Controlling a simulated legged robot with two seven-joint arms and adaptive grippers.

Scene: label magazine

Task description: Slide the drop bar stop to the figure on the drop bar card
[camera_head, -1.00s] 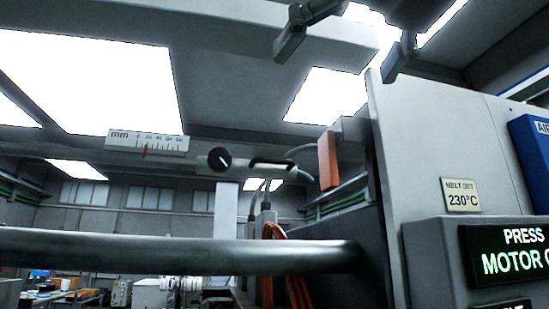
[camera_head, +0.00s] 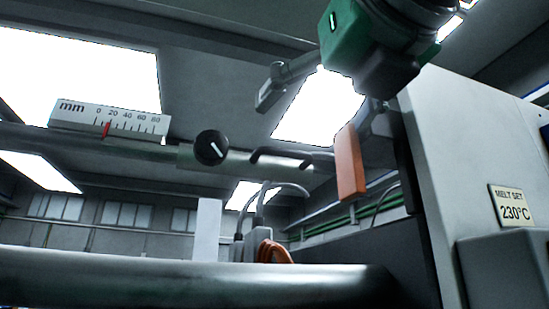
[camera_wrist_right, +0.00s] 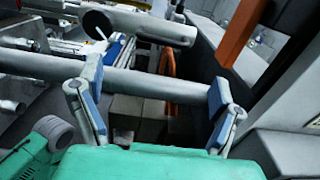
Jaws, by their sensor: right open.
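A white mm scale (camera_head: 110,119) marked 0 to 80 sits on a rail at the left of the head view. Its red pointer (camera_head: 106,130) stands between 0 and 20. On the same rail, to the right, are a round black knob (camera_head: 211,147) with a white line and a black handle (camera_head: 282,157). I cannot read any drop bar card. My right gripper (camera_head: 320,107) is open at the upper right, above and right of the handle, apart from it. In the right wrist view its blue-padded fingers (camera_wrist_right: 155,105) are spread with nothing held. My left gripper is not in view.
An orange block (camera_head: 349,163) hangs right of the handle. A thick grey bar (camera_head: 180,276) crosses the front below the rail. A grey cabinet (camera_head: 455,140) with a "MELT SET 230°C" label (camera_head: 512,206) stands at the right. A blank white panel (camera_head: 207,230) hangs behind.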

